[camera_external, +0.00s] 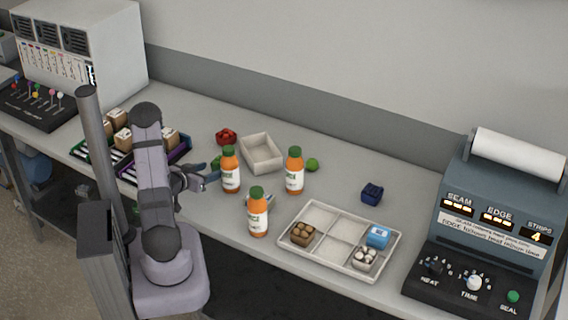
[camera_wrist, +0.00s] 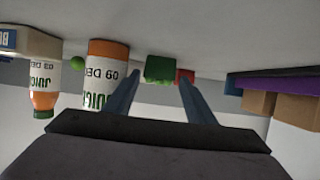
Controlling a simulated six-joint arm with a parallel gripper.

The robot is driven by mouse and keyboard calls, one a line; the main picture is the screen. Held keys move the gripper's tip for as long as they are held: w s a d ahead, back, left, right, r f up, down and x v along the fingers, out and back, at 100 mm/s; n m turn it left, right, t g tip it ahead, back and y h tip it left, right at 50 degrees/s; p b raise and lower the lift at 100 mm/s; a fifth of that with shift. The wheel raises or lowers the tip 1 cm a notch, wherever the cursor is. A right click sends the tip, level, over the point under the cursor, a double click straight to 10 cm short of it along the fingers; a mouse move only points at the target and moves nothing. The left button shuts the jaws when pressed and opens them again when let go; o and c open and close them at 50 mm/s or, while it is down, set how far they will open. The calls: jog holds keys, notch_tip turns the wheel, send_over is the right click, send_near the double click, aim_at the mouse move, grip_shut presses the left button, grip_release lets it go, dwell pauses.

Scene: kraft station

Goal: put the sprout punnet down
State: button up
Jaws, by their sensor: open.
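A small green punnet, which looks like the sprout punnet (camera_external: 215,163), stands on the bench just beyond my fingers, partly hidden by them and by an orange bottle. In the wrist view, which looks upside down, the green punnet (camera_wrist: 160,68) shows between and beyond my fingertips, apparently resting on the bench. My gripper (camera_external: 211,172) is open. In the wrist view the two fingers of the gripper (camera_wrist: 160,80) are spread with nothing held between them. I cannot tell whether a finger touches the punnet.
Juice bottles (camera_external: 231,170) (camera_external: 295,171) (camera_external: 258,213) stand close to the right. A red punnet (camera_external: 226,136) and an empty cream tray (camera_external: 262,142) lie behind. A green ball (camera_external: 312,164), blue punnet (camera_external: 372,192) and divided tray (camera_external: 338,254) are farther right. Crates with boxes (camera_external: 185,142) stand left.

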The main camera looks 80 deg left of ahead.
aim_at(216, 167)
jog(key=shift+p+x, duration=0.9)
jog(key=shift+x, duration=1.7)
jog(key=shift+r, duration=0.1)
jog(key=c, duration=0.8)
jog(key=shift+r, duration=0.15)
notch_tip(216, 167, up, 18)
